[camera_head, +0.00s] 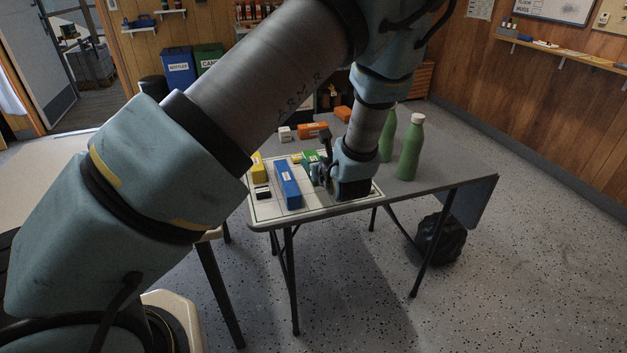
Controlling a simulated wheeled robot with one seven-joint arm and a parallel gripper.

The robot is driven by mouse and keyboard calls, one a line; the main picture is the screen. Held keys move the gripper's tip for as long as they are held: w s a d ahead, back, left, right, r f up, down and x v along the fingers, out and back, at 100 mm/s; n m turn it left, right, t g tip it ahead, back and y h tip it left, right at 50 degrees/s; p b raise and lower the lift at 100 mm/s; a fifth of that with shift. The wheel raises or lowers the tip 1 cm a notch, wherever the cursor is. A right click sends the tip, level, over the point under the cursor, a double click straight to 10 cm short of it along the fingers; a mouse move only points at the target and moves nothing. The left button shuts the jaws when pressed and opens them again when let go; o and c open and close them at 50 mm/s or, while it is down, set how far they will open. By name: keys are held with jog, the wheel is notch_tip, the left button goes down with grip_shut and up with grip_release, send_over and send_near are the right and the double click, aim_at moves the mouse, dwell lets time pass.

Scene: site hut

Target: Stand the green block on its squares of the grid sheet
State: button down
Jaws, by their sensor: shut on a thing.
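The white grid sheet (264,211) lies on the near end of the grey folding table. The green block (310,157) shows in part just left of my gripper, over the far part of the sheet. My gripper (322,175) points down over the sheet and is shut on the green block. My wrist hides much of the jaws and the block's lower part, so I cannot tell whether it touches the sheet. A long blue block (288,185) lies on the sheet left of my gripper. A yellow block (258,166) stands at the sheet's left side.
A small black-and-white block (262,192) sits at the sheet's left. Orange blocks (312,130) and a white block (285,134) lie behind the sheet. Two green bottles (411,148) stand to the right of my wrist. The table's right end (440,180) is clear.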

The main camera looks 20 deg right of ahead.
jog(key=shift+f+p, duration=0.5)
jog(key=shift+f, duration=2.5)
jog(key=shift+f, duration=0.15)
jog(key=shift+c, duration=1.6)
grip_release()
